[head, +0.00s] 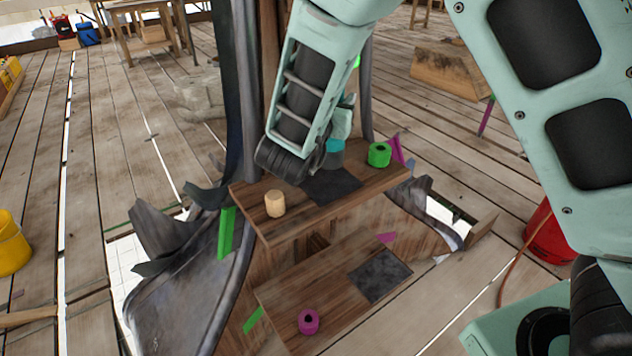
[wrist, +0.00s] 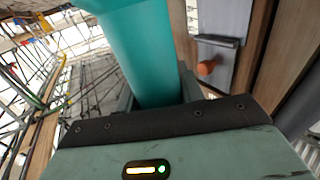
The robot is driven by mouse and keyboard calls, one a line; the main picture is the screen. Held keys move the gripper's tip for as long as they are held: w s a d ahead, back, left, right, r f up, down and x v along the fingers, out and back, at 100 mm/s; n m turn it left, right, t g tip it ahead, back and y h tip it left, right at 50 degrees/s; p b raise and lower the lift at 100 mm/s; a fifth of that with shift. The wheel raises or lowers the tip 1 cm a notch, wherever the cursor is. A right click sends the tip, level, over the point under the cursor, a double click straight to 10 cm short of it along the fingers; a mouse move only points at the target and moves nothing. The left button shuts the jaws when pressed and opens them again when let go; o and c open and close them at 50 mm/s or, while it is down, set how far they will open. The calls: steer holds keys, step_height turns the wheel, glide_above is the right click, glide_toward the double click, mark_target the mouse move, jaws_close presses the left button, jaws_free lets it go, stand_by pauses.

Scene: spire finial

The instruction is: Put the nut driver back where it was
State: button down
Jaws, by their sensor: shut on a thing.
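A teal cylinder (wrist: 140,50), which looks like the nut driver, fills the space between the jaws of my gripper (wrist: 158,105) in the wrist view. In the head view, a short piece of the teal cylinder (head: 335,146) shows below my gripper (head: 341,128), which is partly hidden behind my forearm. My gripper is shut on it, above the back of the upper wooden shelf. A dark mat (head: 331,188) lies on that shelf, just in front of the cylinder. Whether the cylinder's lower end touches the shelf cannot be told.
The upper shelf (head: 300,222) also bears a pale wooden peg (head: 275,204) and a green roll (head: 379,154). The lower shelf (head: 285,289) bears a magenta roll (head: 308,321) and a dark mat (head: 380,276). Torn metal sheeting (head: 190,300) flanks the shelves. A red bucket (head: 547,235) stands right.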

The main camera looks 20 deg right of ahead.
mark_target(333, 141)
steer(key=shift+w+f, duration=0.2)
steer(key=shift+w, duration=0.05)
steer(key=shift+f, duration=4.85)
steer(key=c, duration=0.9)
jaws_free()
